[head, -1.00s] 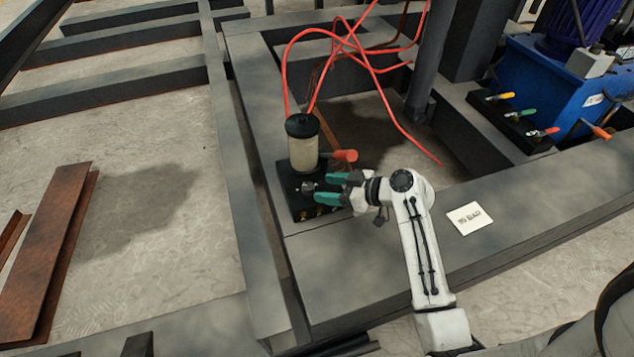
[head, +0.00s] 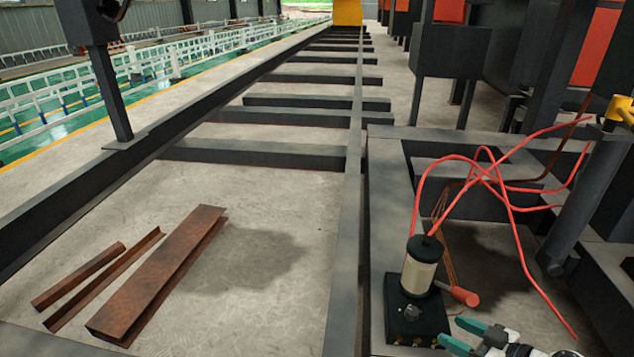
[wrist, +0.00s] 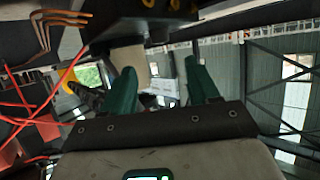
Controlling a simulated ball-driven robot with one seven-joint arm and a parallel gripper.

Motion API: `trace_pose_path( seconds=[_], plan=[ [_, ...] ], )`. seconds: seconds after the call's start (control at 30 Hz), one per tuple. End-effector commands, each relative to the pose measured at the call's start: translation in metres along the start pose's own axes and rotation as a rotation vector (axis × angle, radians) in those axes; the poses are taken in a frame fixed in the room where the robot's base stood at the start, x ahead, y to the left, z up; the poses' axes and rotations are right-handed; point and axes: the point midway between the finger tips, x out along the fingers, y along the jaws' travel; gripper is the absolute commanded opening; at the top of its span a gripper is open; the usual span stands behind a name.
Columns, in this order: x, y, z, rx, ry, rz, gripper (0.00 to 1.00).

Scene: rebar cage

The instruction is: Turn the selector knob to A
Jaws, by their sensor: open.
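The selector knob (head: 411,312) is a small grey knob on top of a black box (head: 428,310). Its pointer direction and any letter A are too small to read. My gripper (head: 450,330) has two green fingers, open and empty. In the head view it is to the right of the knob and a little nearer, apart from it. In the wrist view the open fingers (wrist: 160,66) point toward the underside or side of the black box (wrist: 150,28), which crosses the top of the picture. The knob cannot be made out for certain there.
A pale cylinder with a black cap (head: 421,264) stands on the box behind the knob. An orange-red handle (head: 460,296) sticks out at its right. Red hoses (head: 500,180) loop above. Rusty steel channels (head: 160,275) lie on the floor at left.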

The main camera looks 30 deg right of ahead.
Motion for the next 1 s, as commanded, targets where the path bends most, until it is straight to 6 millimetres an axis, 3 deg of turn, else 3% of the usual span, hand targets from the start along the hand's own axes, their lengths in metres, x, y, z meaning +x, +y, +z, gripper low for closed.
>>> trace_pose_path(
  seconds=[0.1,0.17,0.37,0.5,0.6,0.87,1.0],
  plan=[
    [0.001,-0.002,0.001,0.002,-0.007,-0.005,0.6],
    [0.005,-0.015,0.006,0.012,-0.048,-0.031,0.6],
    [0.012,-0.102,0.048,0.097,-0.403,-0.16,0.6],
    [-0.01,-0.157,0.074,0.148,-0.698,-0.144,0.6],
    [-0.03,-0.18,0.084,0.167,-0.849,-0.082,0.6],
    [-0.085,-0.213,0.088,0.188,-1.081,0.149,0.6],
    [-0.098,-0.211,0.058,0.198,-1.085,0.168,0.6]
  ],
)
